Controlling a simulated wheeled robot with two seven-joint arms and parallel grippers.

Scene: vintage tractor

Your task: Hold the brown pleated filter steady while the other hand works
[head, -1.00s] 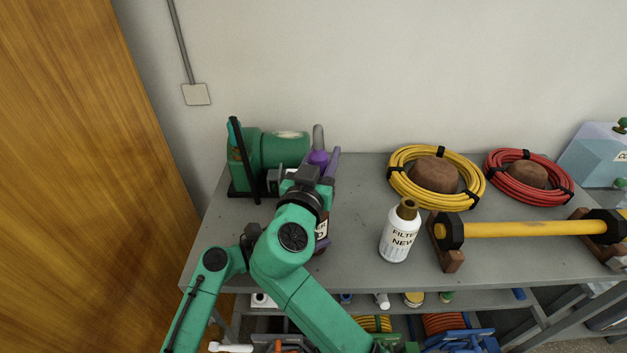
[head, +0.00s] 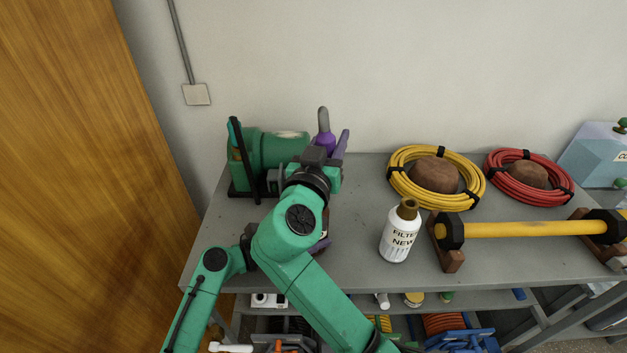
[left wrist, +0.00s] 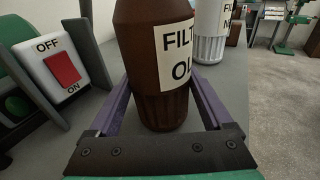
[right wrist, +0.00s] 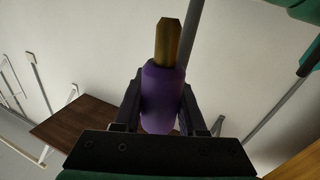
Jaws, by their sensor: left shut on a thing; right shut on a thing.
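The brown pleated filter (left wrist: 140,50), with a worn white label, stands upright between the purple fingers of my left gripper (left wrist: 160,95), which is shut on it. In the head view my right arm hides nearly all of the filter and left gripper. My right gripper (right wrist: 160,105) is shut on a purple handle (right wrist: 161,90) with a brass-coloured tip. In the head view this gripper (head: 330,150) is above the bench's left part, apart from the filter. A white filter marked NEW (head: 398,235) stands on the bench to the right.
A green machine (head: 278,150) stands at the back left of the grey bench (head: 350,200). The left wrist view shows an on/off switch (left wrist: 62,68) close by. Yellow (head: 468,192) and red (head: 560,190) hose coils and a yellow bar (head: 535,229) occupy the right side.

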